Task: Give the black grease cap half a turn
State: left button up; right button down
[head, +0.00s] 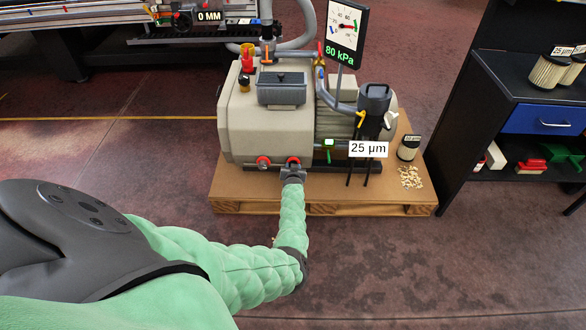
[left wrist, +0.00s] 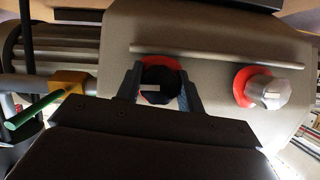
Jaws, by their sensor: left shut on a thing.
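The black grease cap (left wrist: 158,79) sits in a red ring on the pump's beige housing, with a pale mark across its face. My left gripper (left wrist: 162,88) has one finger on each side of the cap and is shut on it. In the head view my left gripper (head: 293,172) reaches the low front of the pump (head: 265,125) and hides most of the cap; the red ring shows above it. A second, grey cap (left wrist: 271,92) with its own red ring stands beside it, apart from the fingers. My right gripper is not in view.
The pump stands on a wooden pallet (head: 240,190). A green-handled valve (left wrist: 35,112) is to the left in the wrist view. A 25 µm filter label (head: 368,149) and a small canister (head: 409,148) are at the pump's right. Floor in front is clear.

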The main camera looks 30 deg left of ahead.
pick_arm(q)
jog(key=shift+d, duration=0.1)
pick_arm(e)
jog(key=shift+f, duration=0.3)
pick_arm(q)
jog(key=o, duration=1)
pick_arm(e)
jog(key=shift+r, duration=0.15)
pick_arm(q)
jog(key=p+v, duration=0.6)
jog(key=v, duration=0.1)
jog(key=shift+s+d+r+p, duration=0.2)
jog(key=shift+s+p, duration=0.1)
jog(key=shift+p, duration=0.1)
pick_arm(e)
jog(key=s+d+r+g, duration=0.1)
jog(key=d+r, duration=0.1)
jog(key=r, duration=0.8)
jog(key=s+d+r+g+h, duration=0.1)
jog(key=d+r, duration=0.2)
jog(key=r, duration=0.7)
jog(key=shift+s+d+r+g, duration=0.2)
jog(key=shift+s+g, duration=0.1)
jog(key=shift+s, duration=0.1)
